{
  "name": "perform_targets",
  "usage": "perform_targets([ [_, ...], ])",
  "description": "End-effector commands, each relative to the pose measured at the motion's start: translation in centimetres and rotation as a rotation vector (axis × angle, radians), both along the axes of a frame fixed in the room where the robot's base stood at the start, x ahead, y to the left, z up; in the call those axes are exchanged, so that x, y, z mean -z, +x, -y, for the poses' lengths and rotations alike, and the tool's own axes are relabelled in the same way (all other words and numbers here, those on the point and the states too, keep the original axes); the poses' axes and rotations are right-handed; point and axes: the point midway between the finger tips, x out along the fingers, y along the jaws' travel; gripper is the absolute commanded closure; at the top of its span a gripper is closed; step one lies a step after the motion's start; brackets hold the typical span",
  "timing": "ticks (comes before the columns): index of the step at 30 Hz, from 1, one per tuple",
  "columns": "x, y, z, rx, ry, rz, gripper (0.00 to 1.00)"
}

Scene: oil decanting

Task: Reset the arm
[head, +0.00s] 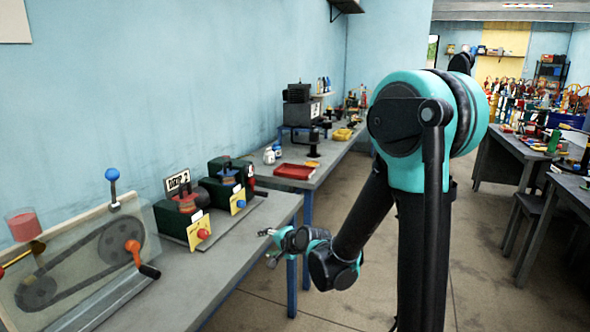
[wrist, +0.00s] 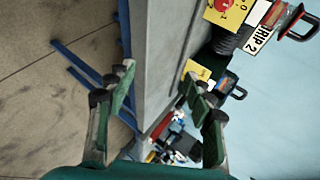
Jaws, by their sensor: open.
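My arm rises at the right of the middle in the head view and bends down to the left. My gripper (head: 270,240) is at the front edge of the near grey workbench (head: 235,238), to the right of the green machines. In the wrist view my gripper (wrist: 158,82) shows two fingers spread apart with nothing between them. The bench edge and blue legs lie beyond the fingers, seen turned sideways. Whether the gripper touches the bench cannot be told.
Two green machines (head: 182,215) stand on the near bench, one with a "DRIP 2" sign (head: 177,181). A belt-and-pulley panel (head: 80,262) with a red cup (head: 24,224) is at left. A red tray (head: 294,171) lies on the farther bench. Open floor (head: 275,311) lies in front.

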Motion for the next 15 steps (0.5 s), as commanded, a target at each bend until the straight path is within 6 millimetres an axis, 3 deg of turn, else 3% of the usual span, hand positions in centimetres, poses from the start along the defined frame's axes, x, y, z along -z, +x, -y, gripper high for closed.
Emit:
perform_targets([
  [1,0.1,-0.9,2.7,-0.012,-0.083,0.008,0.47],
  [6,1.3,-4.6,10.6,-0.098,-0.371,0.018,0.47],
  [15,4.4,-14.2,22.9,-0.298,-0.805,-0.076,0.47],
])
